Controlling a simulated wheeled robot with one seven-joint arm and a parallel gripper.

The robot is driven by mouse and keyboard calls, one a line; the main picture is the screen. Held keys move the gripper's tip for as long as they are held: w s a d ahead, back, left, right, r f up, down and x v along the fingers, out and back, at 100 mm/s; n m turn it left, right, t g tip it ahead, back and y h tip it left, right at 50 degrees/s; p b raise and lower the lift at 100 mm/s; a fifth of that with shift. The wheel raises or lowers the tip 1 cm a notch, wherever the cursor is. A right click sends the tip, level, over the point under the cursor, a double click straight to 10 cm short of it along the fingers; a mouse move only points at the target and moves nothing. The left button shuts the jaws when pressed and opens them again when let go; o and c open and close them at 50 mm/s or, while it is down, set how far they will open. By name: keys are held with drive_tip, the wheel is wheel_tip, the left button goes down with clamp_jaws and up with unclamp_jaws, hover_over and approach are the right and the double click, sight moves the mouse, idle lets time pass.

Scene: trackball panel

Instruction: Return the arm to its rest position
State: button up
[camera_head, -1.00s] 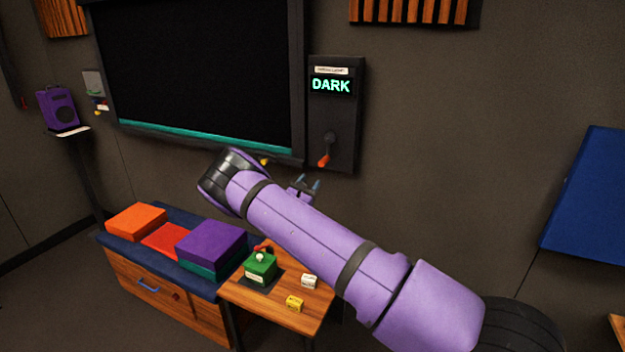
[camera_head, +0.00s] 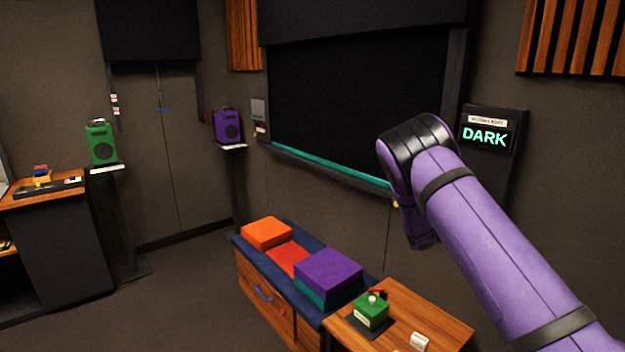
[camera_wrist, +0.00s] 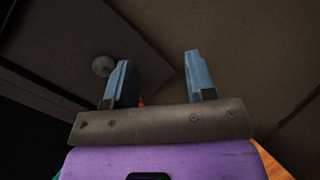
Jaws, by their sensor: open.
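My purple arm reaches in from the right in the head view, bent at a black joint in front of the wall panel. My gripper (camera_wrist: 158,82) shows in the wrist view with its two blue-grey fingers apart and nothing between them. In the head view the fingers are hidden behind the arm. The wall panel (camera_head: 490,112) has a lit display (camera_head: 485,136) reading DARK. Its lower part is hidden by my arm. In the wrist view a round grey knob (camera_wrist: 103,66) and a bit of orange show near the left finger.
A wooden table (camera_head: 440,318) with a green trackball box (camera_head: 370,312) and a white block (camera_head: 419,341) stands below the arm. A bench (camera_head: 262,291) with cushions is beside it. Green (camera_head: 101,143) and purple (camera_head: 228,126) speakers stand at the left. The left floor is clear.

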drive_tip(key=s+a+r+m+g+y, duration=0.1)
drive_tip(key=s+r+m+g+y, duration=0.1)
drive_tip(key=s+r+m+y, duration=0.55)
drive_tip(key=s+a+r+m+g+y, duration=0.25)
drive_tip(key=s+r, duration=0.55)
drive_tip(key=s, duration=0.6)
drive_tip(key=s+a+r+m+t+y, duration=0.1)
drive_tip(key=s+a+r+t+y, duration=0.1)
drive_tip(key=s, duration=0.6)
drive_tip(key=s+a+r+m+t+y, duration=0.1)
drive_tip(key=s+a+r+t+y, duration=0.1)
drive_tip(key=s+a, duration=0.5)
drive_tip(key=s+a+r+m+t+y, duration=0.1)
drive_tip(key=s+a+y, duration=0.4)
drive_tip(key=s, duration=0.6)
wheel_tip(320, 180, up, 2)
drive_tip(key=shift+r+t, duration=0.2)
drive_tip(key=shift+t, duration=0.55)
